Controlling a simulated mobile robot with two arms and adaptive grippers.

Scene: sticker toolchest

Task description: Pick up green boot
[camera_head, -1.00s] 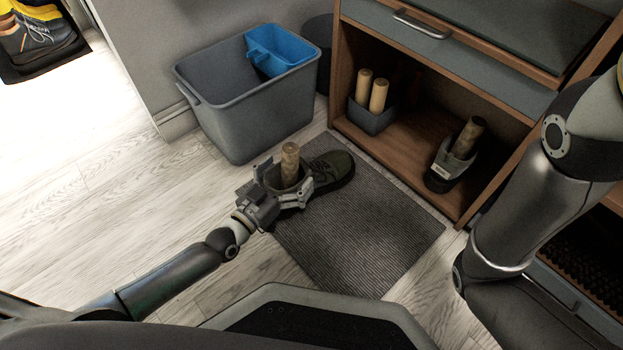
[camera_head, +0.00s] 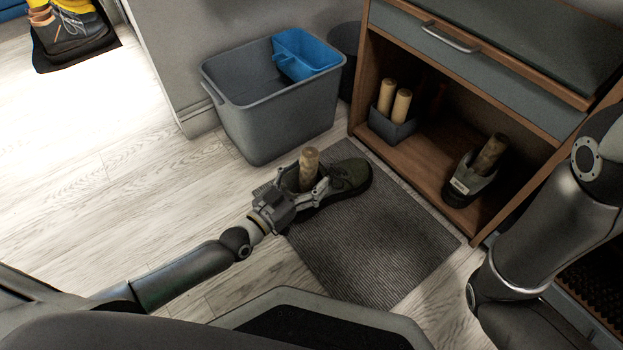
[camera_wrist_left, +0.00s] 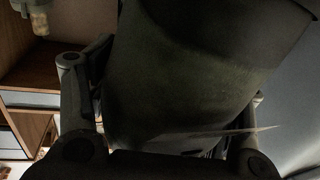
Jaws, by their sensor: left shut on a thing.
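The green boot (camera_head: 347,176) is on or just above the grey ribbed mat (camera_head: 372,245), its toe pointing right in the head view. A wooden roller-like cylinder (camera_head: 309,165) stands up out of its opening. My left gripper (camera_head: 300,194) is shut on the boot's shaft from the left. In the left wrist view the dark green boot (camera_wrist_left: 200,80) fills the middle, with a finger on each side. I cannot tell whether the sole touches the mat. My right arm is at the right of the head view; its gripper is out of frame.
A grey bin (camera_head: 275,115) with a blue insert (camera_head: 305,54) stands behind the boot. An open wooden cabinet (camera_head: 425,165) at right holds a grey box (camera_head: 393,127) with two cylinders and a dark boot-like item (camera_head: 470,183). Pale floor is free at left.

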